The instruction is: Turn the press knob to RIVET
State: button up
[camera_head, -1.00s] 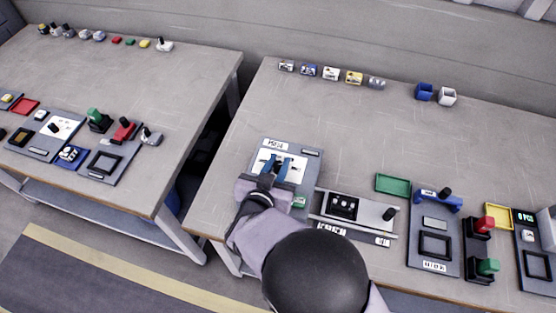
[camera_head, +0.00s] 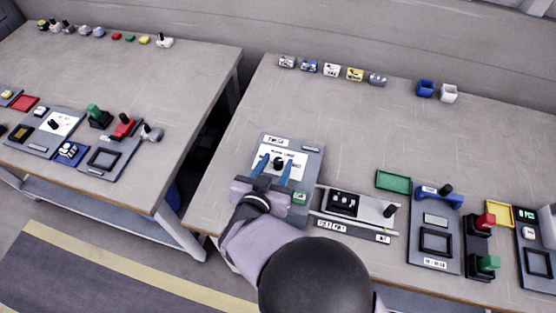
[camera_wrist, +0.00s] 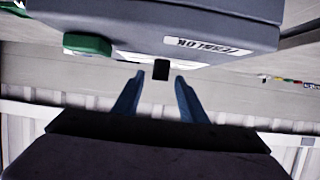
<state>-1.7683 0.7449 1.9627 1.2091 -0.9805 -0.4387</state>
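The press panel (camera_head: 312,160) is a grey unit with a white dial plate and a small black knob (camera_head: 278,161) in its middle. My gripper (camera_head: 273,163) is at this panel, with its two blue fingers open, one on each side of the knob in the head view. In the wrist view the fingertips (camera_wrist: 160,76) stand apart, and a black piece, apparently the knob (camera_wrist: 160,71), shows in the gap between them. I see no finger touching it. Which mark the knob points to is too small to tell.
A green button (camera_head: 299,198) sits at the panel's near right corner. To the right are a tray with black sockets (camera_head: 343,203), a green tray (camera_head: 393,181) and a blue-topped fixture (camera_head: 438,196). The table behind the panel is clear up to the small parts at the back.

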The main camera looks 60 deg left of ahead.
jog(key=shift+b+v, duration=0.35)
jog(key=shift+v, duration=2.15)
jog(key=shift+m+g+h, duration=0.4)
jog(key=shift+m+g, duration=0.1)
jog(key=shift+g, duration=0.1)
jog(key=w, duration=0.7)
jog(key=shift+w+d, duration=0.2)
jog(key=shift+w, duration=0.15)
jog(key=w+d+f+m+g+h, duration=0.1)
jog(key=w+d+m+g+h, duration=0.1)
jog(key=w+d, duration=0.85)
jog(key=w+d+m+g+h, duration=0.1)
jog(key=w+d+g+h, duration=0.1)
jog(key=w+d, duration=0.85)
jog(key=s+d+m+g+h, duration=0.1)
jog(key=s+d, duration=0.3)
jog(key=d, duration=0.5)
jog(key=s+d+m+g+h, duration=0.2)
jog(key=s+d, duration=0.2)
jog(key=d, duration=0.6)
jog(key=s+d+f+m+g+h, duration=0.1)
jog(key=s+d, duration=0.3)
jog(key=d, duration=0.6)
jog(key=shift+s+d+m+g+h, duration=0.25)
jog(key=shift+s+m+g+h, duration=0.05)
jog(key=shift+m, duration=0.1)
